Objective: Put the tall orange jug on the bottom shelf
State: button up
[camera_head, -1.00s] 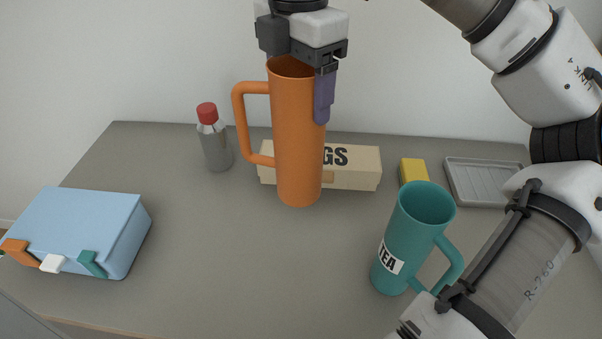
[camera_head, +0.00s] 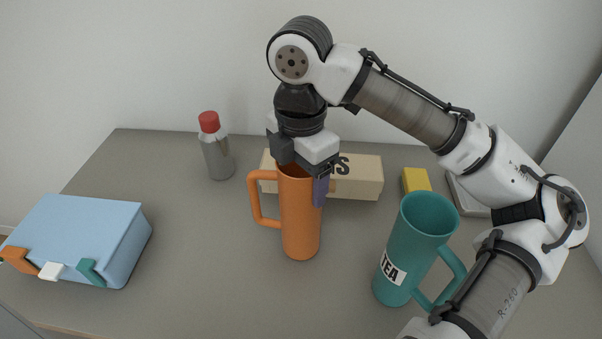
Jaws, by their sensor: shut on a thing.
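The tall orange jug (camera_head: 300,222) is upright near the middle of the picture, with its handle to the left. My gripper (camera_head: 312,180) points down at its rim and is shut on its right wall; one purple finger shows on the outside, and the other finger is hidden. I cannot tell whether the jug's base touches the counter or hangs just above it. No shelf can be made out in this view.
On the grey counter (camera_head: 200,270), a teal TEA jug (camera_head: 412,245) stands to the right. A beige box (camera_head: 362,176) lies behind the orange jug. A red-capped bottle (camera_head: 216,150), a yellow block (camera_head: 416,180), a grey tray (camera_head: 464,196) and a blue box (camera_head: 75,235) with coloured tabs stand around.

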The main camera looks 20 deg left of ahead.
jog(key=shift+f, duration=0.1)
jog(key=o, duration=2)
